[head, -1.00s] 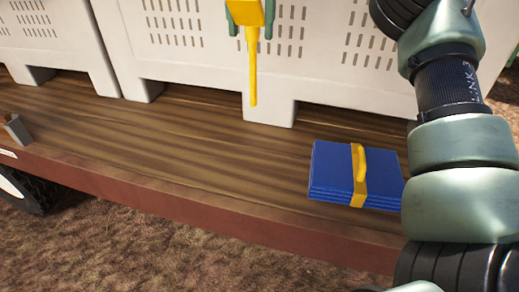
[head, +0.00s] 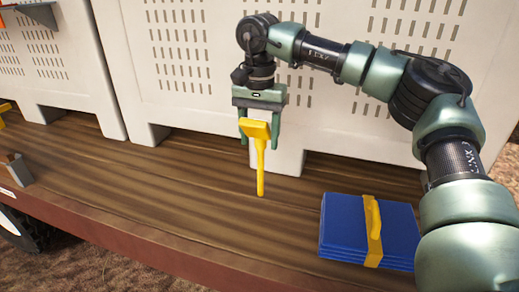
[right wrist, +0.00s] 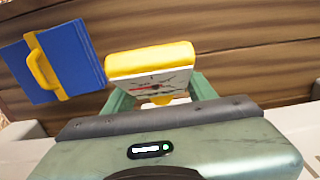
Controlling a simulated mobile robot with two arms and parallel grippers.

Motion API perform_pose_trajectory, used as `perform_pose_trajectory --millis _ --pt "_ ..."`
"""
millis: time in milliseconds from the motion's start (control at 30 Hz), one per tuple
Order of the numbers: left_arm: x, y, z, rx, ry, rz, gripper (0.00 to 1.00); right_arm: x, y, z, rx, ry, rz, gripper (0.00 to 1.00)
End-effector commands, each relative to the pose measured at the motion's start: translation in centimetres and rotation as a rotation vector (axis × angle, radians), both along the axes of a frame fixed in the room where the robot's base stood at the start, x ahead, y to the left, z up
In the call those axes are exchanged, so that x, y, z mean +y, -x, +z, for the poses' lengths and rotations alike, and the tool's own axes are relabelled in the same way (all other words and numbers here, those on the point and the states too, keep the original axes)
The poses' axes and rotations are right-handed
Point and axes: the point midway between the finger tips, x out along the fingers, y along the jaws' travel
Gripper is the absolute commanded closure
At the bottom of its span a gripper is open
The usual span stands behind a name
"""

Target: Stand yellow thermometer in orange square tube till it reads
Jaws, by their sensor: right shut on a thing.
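The yellow thermometer (head: 257,130) hangs upright below my right gripper (head: 259,143), its thin stem pointing down over the wooden deck. The right gripper is shut on its head. In the right wrist view the thermometer (right wrist: 150,60) shows its pale dial with a red needle between the green fingers. The stem tip appears above bare planks; whether it touches them I cannot tell. A small orange piece (head: 12,7) shows at the top left edge, cut off; I cannot tell whether it is the orange square tube. My left gripper is not in view.
White slotted crates (head: 190,60) stand along the back of the deck (head: 150,180). A strapped blue stack (head: 345,225) lies right of the thermometer. A small grey block (head: 17,170) and a cut-off yellow thing (head: 5,107) are at the left. Middle planks are clear.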

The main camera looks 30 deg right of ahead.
Motion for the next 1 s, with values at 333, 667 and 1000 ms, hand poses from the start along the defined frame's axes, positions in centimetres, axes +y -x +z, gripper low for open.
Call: perform_pose_trajectory --millis 333,667,1000 --pt "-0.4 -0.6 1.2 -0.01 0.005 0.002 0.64 0.0 0.1 -4.2 0.001 0.0 0.001 1.0" --pt "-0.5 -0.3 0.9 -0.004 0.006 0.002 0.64 0.0 0.0 -4.6 0.001 -0.001 0.001 1.0" --pt "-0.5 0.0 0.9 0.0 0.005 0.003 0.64 0.0 0.0 -4.6 0.001 0.001 0.001 0.22"
